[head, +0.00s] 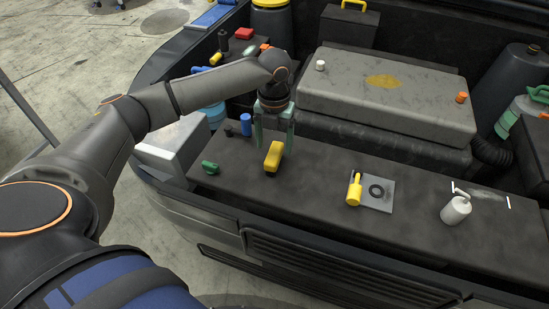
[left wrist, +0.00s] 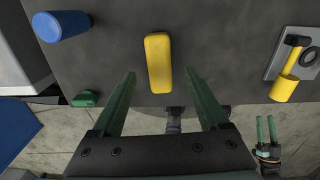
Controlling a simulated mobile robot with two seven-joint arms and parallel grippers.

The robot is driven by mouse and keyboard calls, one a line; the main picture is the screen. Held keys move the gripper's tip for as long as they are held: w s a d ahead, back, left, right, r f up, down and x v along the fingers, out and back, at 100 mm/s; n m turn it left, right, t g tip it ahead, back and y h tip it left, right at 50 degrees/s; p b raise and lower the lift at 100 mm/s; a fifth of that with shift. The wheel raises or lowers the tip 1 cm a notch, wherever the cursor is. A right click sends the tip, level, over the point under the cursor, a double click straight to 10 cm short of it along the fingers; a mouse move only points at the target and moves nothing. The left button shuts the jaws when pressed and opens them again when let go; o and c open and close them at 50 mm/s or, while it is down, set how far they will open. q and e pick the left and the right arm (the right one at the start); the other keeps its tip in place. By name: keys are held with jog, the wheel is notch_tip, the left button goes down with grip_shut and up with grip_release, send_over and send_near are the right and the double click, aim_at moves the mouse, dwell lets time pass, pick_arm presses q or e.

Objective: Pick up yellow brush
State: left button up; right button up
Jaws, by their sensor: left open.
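The yellow brush (head: 273,157) is a rounded yellow block with a dark underside on the dark front ledge of the engine bay. My left gripper (head: 274,146) points down over it, open, with green fingers. In the left wrist view the brush (left wrist: 158,62) lies lengthwise ahead of the gap between the open fingertips (left wrist: 160,73), apart from both. Nothing is held. My right gripper (left wrist: 266,118) shows small at the lower right of the left wrist view, its green fingers apart and empty. It is not in the head view.
A green piece (head: 209,167) and blue cylinder (head: 246,124) are left of the brush. To the right are a yellow-handled item (head: 354,190) by a grey plate (head: 380,201) and a white canister (head: 456,209). The grey engine cover (head: 330,92) rises behind. Clear ledge surrounds the brush.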

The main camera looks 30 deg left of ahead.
aim_at(274, 152)
pick_arm(q)
notch_tip(274, 152, down, 5)
jog(key=shift+f, duration=0.2)
grip_shut()
dwell(0.6)
